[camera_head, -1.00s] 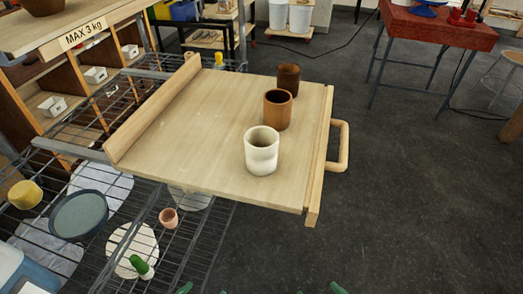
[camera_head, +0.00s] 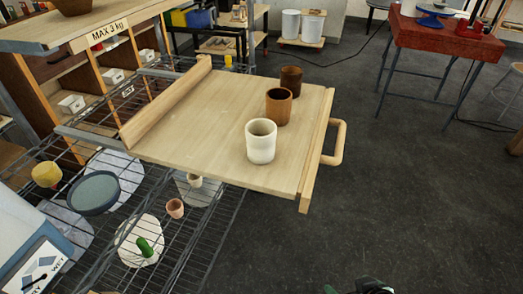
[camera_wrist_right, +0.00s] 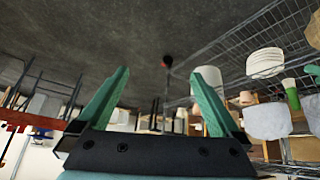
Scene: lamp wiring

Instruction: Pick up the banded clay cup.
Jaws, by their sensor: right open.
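Three cups stand upright in a row on a pull-out wooden board (camera_head: 190,122): a cream cup (camera_head: 261,142) nearest, an orange-brown cup (camera_head: 278,107) behind it, and a dark brown cup (camera_head: 291,79) farthest. I cannot clearly make out bands on any of them at this size. My right gripper (camera_wrist_right: 158,75) is open with green fingers and nothing between them. In the head view only a part of it shows at the bottom edge, well below and right of the board, apart from the cups. My left gripper is not in view.
The board has a raised rail on its left and a wooden handle (camera_head: 340,143) on its right. A wire rack below holds a blue-grey bowl (camera_head: 94,192), a yellow pot (camera_head: 46,174) and a small terracotta cup (camera_head: 175,208). Floor right of the board is clear.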

